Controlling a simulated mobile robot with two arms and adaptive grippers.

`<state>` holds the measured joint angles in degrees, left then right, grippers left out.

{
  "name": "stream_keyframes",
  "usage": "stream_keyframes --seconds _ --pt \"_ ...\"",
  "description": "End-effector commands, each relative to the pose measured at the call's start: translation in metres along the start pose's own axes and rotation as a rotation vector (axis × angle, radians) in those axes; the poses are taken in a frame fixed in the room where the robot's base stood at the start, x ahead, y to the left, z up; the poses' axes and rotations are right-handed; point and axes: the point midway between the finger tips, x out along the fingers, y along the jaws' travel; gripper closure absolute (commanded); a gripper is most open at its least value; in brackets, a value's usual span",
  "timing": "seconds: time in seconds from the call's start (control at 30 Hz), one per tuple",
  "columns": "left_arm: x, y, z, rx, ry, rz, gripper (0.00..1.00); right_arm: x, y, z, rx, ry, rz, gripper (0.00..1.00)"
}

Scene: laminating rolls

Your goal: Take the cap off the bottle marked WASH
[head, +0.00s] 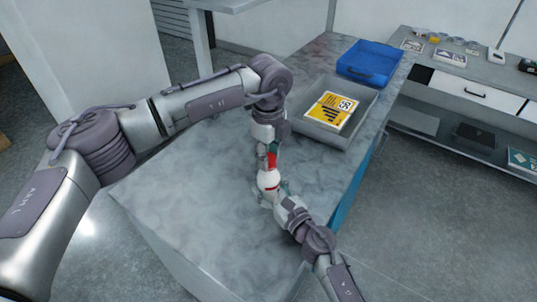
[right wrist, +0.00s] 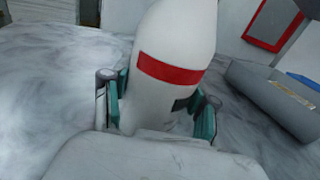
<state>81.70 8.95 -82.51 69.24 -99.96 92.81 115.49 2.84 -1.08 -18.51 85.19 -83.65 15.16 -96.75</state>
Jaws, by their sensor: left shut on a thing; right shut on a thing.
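A white bottle (head: 268,181) with a red band stands over the grey marbled worktop in the head view. Its red cap (head: 272,160) shows at the top. The bottle also fills the middle of the right wrist view (right wrist: 168,98), with its top cut off by the frame. No WASH lettering is readable. My right gripper (head: 275,191) is shut on the bottle's lower body, one finger on each side. My left gripper (head: 267,153) is above it, shut on the red cap. I cannot tell whether the cap is still seated on the bottle.
A grey tray (head: 315,128) holding a yellow-and-white labelled pack (head: 333,109) lies behind the bottle. A blue tray (head: 369,62) is at the worktop's far end. A side bench (head: 465,90) with small items stands at right. The worktop's left part is clear.

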Motion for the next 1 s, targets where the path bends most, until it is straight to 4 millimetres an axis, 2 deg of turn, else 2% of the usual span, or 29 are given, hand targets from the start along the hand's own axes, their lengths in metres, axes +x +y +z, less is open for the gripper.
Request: stream_keyframes --seconds 0.73,1.0 --pt "-0.021 0.0 0.001 0.0 -0.001 -0.001 1.0 0.0 0.0 0.0 0.0 0.001 0.0 1.0" --pt "-0.022 0.0 0.0 0.001 0.0 0.0 1.0 0.0 0.0 0.0 0.0 0.001 0.0 1.0"
